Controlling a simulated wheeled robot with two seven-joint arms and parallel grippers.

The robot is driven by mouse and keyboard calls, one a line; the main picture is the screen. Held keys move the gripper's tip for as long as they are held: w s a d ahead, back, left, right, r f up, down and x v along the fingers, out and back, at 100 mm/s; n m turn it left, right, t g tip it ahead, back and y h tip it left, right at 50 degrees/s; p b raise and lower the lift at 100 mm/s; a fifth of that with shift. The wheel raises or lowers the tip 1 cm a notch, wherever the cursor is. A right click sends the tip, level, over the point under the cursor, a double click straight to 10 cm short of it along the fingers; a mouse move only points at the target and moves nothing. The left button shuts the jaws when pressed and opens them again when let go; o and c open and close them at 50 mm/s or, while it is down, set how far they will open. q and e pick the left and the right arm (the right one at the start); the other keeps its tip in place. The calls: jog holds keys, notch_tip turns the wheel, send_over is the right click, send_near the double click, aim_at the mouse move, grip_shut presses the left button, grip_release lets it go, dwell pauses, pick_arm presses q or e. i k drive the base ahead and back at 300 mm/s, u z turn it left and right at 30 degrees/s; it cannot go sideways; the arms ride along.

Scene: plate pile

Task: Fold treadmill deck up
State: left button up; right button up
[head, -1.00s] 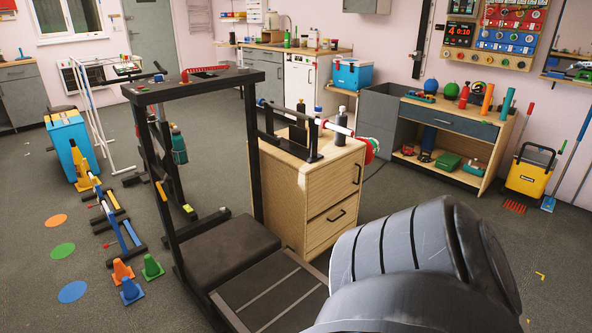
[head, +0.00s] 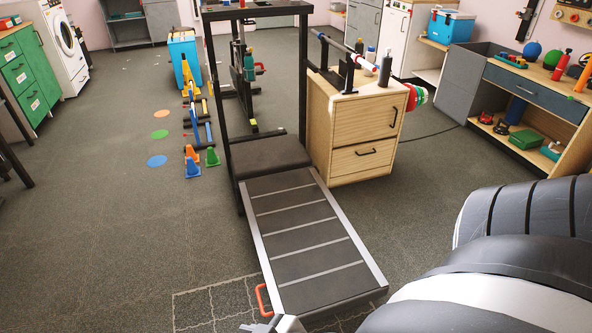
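The treadmill (head: 270,157) stands ahead of me with its dark upright frame. Its deck (head: 310,250) lies flat and low, stretching from the frame toward me, with light cross stripes and silver side rails. A red handle (head: 263,300) sticks out at the deck's near left edge. A small grey and dark piece shows below the handle at the bottom edge; I cannot tell what it is. A large grey and white part of my own arm fills the lower right corner, over the floor beside the deck.
A wooden drawer cabinet (head: 360,157) with a barbell on top stands close right of the frame. Cones (head: 193,168) and low hurdles stand to the left. A workbench (head: 540,90) is at the right. The floor left of the deck is open.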

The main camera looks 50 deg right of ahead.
aim_at(314, 265)
jog(key=u, duration=0.1)
jog(key=k, duration=0.15)
jog(key=z, duration=1.55)
jog(key=i, duration=1)
jog(key=z, duration=0.05)
